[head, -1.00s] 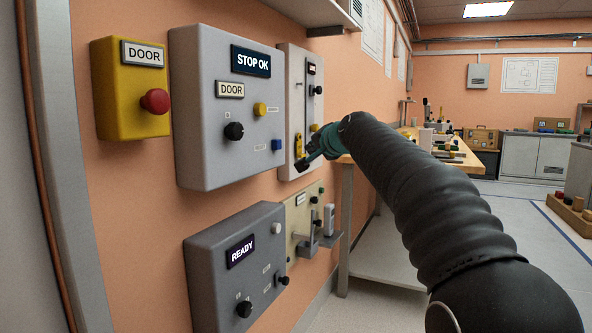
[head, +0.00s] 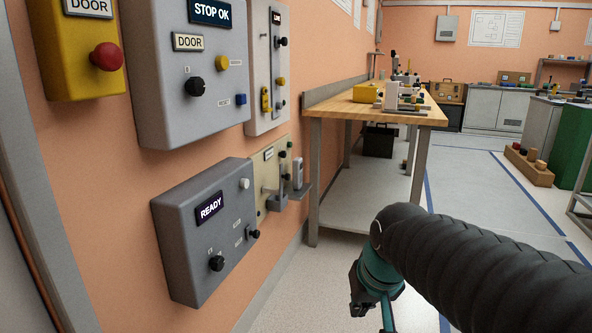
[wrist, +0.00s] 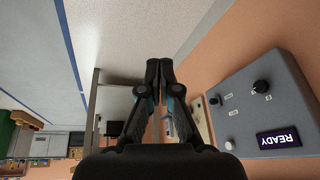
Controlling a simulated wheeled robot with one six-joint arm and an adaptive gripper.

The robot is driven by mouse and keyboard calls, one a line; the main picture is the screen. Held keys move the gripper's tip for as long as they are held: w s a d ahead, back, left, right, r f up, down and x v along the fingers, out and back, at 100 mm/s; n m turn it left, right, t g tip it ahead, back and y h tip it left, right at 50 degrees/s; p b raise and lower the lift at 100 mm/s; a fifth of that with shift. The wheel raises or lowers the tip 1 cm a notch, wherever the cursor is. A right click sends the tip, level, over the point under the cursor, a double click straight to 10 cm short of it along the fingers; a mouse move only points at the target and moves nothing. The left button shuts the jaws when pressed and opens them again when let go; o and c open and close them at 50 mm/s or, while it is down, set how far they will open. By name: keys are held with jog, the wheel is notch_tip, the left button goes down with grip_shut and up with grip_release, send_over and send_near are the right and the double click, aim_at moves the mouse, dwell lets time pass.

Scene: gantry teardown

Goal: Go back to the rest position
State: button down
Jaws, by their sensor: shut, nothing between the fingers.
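My gripper (wrist: 159,66) shows in the wrist view with its two dark fingers together and nothing between them. In the head view my gripper's dark and teal end hangs low at the lower right, below my black sleeved arm, and its fingertips are hard to make out. It is in open air, apart from the wall panels and to the right of the grey READY box (head: 180,240). The READY box also shows at the right of the wrist view (wrist: 265,105).
A grey STOP OK box (head: 165,75), a yellow DOOR box (head: 75,40) with a red button and a slim panel (head: 262,100) are on the orange wall. A wooden workbench (head: 330,108) stands beyond. Open floor (head: 480,180) lies to its right.

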jog(key=s+d+t+h+p, duration=0.1)
jog(key=s+d, duration=0.3)
jog(key=s, duration=0.8)
jog(key=shift+d+f+m, duration=0.25)
jog(key=shift+f+m, duration=0.05)
jog(key=shift+s, duration=0.1)
dwell(0.8)
